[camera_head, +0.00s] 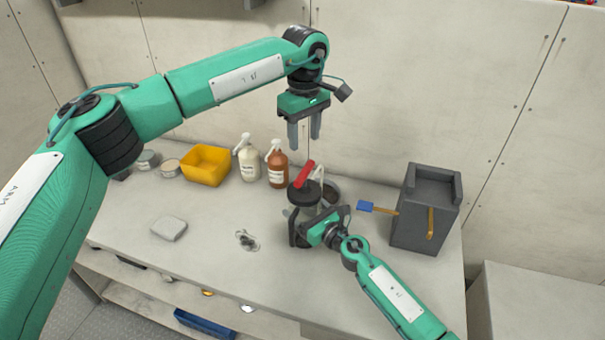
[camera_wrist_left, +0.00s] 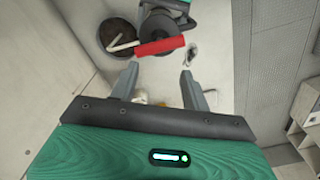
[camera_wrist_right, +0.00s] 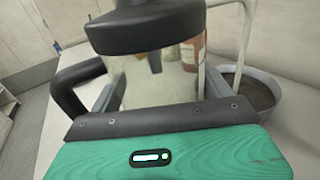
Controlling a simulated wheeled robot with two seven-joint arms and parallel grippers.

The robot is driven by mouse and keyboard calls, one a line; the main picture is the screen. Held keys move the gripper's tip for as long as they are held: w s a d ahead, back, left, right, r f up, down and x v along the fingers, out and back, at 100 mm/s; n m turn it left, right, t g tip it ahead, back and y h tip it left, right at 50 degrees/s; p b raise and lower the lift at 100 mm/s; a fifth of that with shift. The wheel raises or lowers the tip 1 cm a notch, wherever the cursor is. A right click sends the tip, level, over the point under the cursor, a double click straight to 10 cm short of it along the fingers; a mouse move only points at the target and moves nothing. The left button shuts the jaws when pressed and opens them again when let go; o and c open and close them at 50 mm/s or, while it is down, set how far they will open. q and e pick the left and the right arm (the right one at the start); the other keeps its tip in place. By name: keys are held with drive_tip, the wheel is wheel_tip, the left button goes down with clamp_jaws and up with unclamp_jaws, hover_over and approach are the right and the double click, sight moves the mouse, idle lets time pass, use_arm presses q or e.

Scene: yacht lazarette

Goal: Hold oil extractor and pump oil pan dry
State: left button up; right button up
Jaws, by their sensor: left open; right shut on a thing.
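The oil extractor (camera_head: 304,192) stands on the bench, with a clear body, a black lid (camera_wrist_right: 145,30) and a red pump handle (camera_head: 304,173). My right gripper (camera_head: 309,216) is shut on its body, one finger on each side in the right wrist view. My left gripper (camera_head: 304,142) is open and empty above the red handle, apart from it. In the left wrist view, the handle (camera_wrist_left: 160,46) lies just beyond the fingertips. The round oil pan (camera_head: 332,189) with dark contents sits behind the extractor, partly hidden. A pale tube (camera_wrist_right: 246,45) runs down to the pan (camera_wrist_right: 262,82).
A brown bottle (camera_head: 278,169), a white bottle (camera_head: 248,162) and a yellow bin (camera_head: 206,165) stand at the back left. A blue brush (camera_head: 366,207) and a grey box (camera_head: 420,225) stand right. A grey cloth-like item (camera_head: 169,228) lies front left.

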sight(301, 175)
use_arm(q)
drive_tip(key=n, duration=0.3)
drive_tip(key=f+n, duration=0.1)
drive_tip(key=n, duration=0.2)
drive_tip(key=shift+s+a, duration=0.1)
drive_tip(key=shift+s, duration=0.1)
drive_tip(key=n, duration=0.3)
drive_tip(key=f+n, duration=0.1)
drive_tip(key=n, duration=0.1)
drive_tip(key=shift+s+a+n, duration=0.1)
drive_tip(key=shift+s+n, duration=0.1)
drive_tip(key=shift+n, duration=0.2)
drive_tip(key=n, duration=0.4)
drive_tip(key=f+n, duration=0.1)
drive_tip(key=n, duration=0.1)
drive_tip(key=shift+s+a, duration=0.1)
drive_tip(key=shift+s, duration=0.15)
drive_tip(key=n, duration=0.4)
drive_tip(key=shift+s+f+n, duration=0.2)
drive_tip(key=shift+f+n, duration=0.15)
drive_tip(key=shift+n, duration=0.05)
drive_tip(key=shift+f, duration=4.05)
